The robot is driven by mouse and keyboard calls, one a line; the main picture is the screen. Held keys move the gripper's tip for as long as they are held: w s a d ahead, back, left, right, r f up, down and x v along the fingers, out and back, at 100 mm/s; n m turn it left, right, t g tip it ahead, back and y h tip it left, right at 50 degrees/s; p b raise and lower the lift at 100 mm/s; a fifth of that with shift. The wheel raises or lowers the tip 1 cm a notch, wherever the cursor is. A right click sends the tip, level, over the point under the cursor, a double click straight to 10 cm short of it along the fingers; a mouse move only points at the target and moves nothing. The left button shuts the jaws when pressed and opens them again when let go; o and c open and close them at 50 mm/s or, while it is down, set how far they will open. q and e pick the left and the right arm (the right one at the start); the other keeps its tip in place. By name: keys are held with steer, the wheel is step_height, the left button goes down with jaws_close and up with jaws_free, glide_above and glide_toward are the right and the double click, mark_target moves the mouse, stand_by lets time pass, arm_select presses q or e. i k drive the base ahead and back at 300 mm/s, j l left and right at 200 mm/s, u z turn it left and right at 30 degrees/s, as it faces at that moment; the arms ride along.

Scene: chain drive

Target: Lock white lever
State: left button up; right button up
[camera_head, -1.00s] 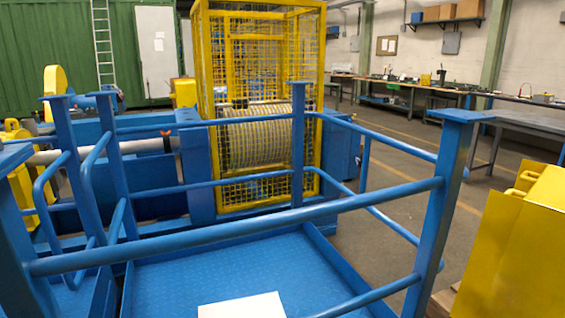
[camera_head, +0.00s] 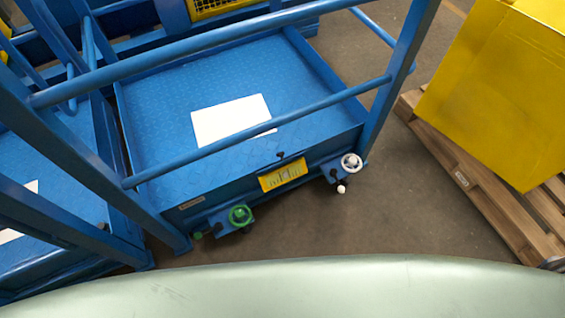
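A white lever knob (camera_head: 341,189) hangs low at the front right corner of the blue platform (camera_head: 180,170), just below a white handwheel (camera_head: 350,162). A green handwheel (camera_head: 240,215) with a small green knob (camera_head: 198,235) beside it sits at the front left of the same platform edge. A yellow label (camera_head: 283,174) is between the two handwheels. Neither of my grippers shows in the view. Whether the white lever is locked cannot be told at this size.
Blue railings (camera_head: 250,152) run over the platform's front and right side. A yellow box (camera_head: 500,85) stands on a wooden pallet (camera_head: 480,190) at the right. A white sheet (camera_head: 232,120) lies on the platform. Grey floor (camera_head: 390,220) is clear between platform and pallet. A pale green curved surface spans the bottom.

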mark_target(333, 173)
steer(key=z, duration=0.8)
